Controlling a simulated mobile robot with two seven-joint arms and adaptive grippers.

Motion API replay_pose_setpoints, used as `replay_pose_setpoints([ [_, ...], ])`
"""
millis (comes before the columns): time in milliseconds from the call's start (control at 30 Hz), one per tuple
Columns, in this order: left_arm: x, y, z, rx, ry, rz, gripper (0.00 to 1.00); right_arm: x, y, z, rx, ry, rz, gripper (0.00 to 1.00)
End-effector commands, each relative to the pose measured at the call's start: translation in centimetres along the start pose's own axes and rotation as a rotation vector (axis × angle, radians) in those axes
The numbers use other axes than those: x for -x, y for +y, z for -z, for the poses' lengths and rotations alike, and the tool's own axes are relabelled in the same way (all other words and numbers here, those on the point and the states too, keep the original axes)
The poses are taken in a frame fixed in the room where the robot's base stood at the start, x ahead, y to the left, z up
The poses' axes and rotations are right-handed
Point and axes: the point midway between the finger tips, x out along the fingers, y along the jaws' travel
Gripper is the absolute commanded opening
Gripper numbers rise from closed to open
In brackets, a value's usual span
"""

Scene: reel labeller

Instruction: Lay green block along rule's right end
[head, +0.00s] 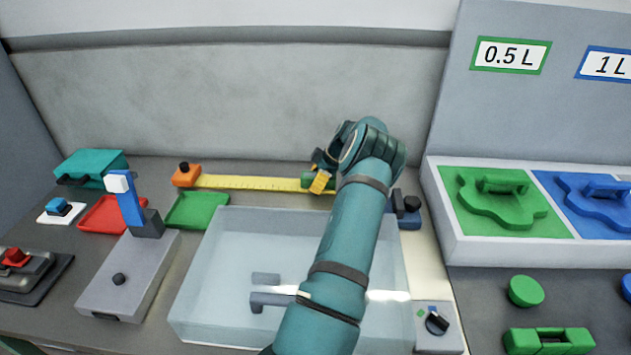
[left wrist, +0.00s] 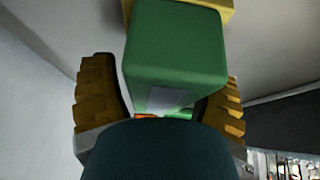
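The yellow rule (head: 250,183) lies along the back of the bench, with an orange block (head: 186,175) at its left end. The green block (head: 306,180) is at the rule's right end, partly hidden by my left gripper (head: 320,182). In the left wrist view the green block (left wrist: 178,50) sits between the two spread yellow fingers (left wrist: 165,100), with part of a yellow piece beyond it. A narrow gap shows beside the left-hand finger; contact on the other side is hidden. I cannot tell whether the fingers grip it. My right gripper is not in view.
A clear bin (head: 215,285) stands in front of the rule, under my left arm. A green tray (head: 197,210), a red tray (head: 100,214) and a grey device with a blue lever (head: 130,205) are at left. A blue block with a black knob (head: 410,212) is right of my arm.

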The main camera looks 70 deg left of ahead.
Motion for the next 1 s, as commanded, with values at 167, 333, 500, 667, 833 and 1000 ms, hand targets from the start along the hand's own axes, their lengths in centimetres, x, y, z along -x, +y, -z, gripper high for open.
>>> replay_pose_setpoints([
  [167, 0.3, 0.0, 0.1, 0.000, 0.000, 0.000, 0.74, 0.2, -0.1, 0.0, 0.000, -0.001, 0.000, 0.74],
  [333, 2.4, 0.1, 0.2, 0.000, -0.001, -0.004, 0.74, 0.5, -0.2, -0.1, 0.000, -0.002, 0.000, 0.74],
  [500, 6.0, 0.1, 0.1, -0.001, -0.001, -0.004, 0.74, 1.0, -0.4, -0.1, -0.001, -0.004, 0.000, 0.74],
  [667, 9.1, 0.1, 0.2, -0.001, 0.000, -0.003, 0.74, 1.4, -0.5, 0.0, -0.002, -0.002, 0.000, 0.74],
  [833, 11.3, 0.0, 0.2, 0.000, 0.001, -0.001, 0.74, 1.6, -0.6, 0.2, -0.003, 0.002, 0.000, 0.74],
  [1000, 12.2, 0.0, 0.2, 0.000, 0.000, -0.001, 0.74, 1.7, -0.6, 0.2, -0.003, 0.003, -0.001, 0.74],
])
